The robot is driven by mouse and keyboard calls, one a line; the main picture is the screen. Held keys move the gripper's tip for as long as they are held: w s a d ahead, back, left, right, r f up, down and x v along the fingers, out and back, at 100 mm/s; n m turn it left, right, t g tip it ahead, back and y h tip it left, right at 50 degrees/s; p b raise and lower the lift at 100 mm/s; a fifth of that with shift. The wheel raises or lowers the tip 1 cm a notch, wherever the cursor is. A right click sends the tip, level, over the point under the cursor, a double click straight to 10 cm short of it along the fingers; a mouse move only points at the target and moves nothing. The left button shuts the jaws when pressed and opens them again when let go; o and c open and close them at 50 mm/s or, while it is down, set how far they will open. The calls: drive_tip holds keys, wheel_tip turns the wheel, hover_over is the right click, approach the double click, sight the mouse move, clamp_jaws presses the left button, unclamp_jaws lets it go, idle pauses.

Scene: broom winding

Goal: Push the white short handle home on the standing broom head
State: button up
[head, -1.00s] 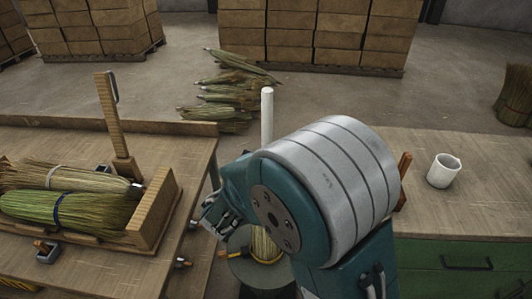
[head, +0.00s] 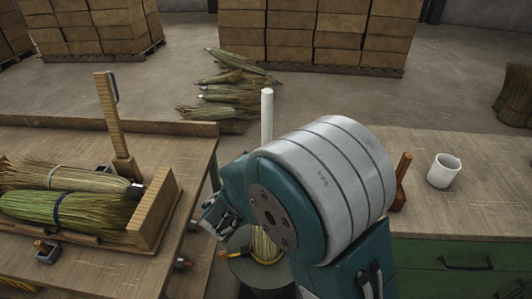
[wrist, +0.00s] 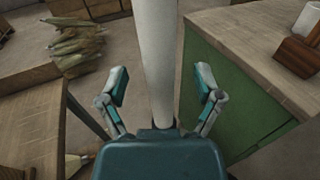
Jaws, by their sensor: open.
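The white short handle (head: 267,115) stands upright beyond my arm in the head view, and my arm hides its lower part. The broom head (head: 263,245) shows below as a bundle of pale bristles above a grey round plate. Where handle and head meet is hidden. In the wrist view the handle (wrist: 157,55) runs up between the two spread fingers of my gripper (wrist: 162,84). The gripper is open, with a visible gap between each finger and the handle.
A left bench (head: 190,205) holds a wooden tray of tied bristle bundles (head: 70,208) and an upright wooden post (head: 113,115). A right bench with green drawers (head: 470,258) carries a white cup (head: 444,170) and a wooden block (head: 401,185). Bundles (head: 225,95) lie on the floor behind.

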drive_tip(key=v, duration=1.1)
drive_tip(key=s+d+r+m+g, duration=0.1)
drive_tip(key=s+d+m+g, duration=0.3)
drive_tip(key=d+m+g, duration=0.3)
drive_tip(key=s+d+r+m+g, duration=0.1)
drive_tip(key=s+d+m+g, duration=0.3)
drive_tip(key=d+m, duration=0.5)
drive_tip(key=s+r+m+t+y, duration=0.1)
drive_tip(key=s+r+m+y, duration=0.3)
drive_tip(key=s+m+y, duration=0.4)
drive_tip(key=shift+r+m+t+y, duration=0.4)
drive_tip(key=shift+m+y, duration=0.4)
drive_tip(key=shift+m, duration=1.8)
drive_tip(key=shift+s+d, duration=0.1)
drive_tip(key=shift+d, duration=0.05)
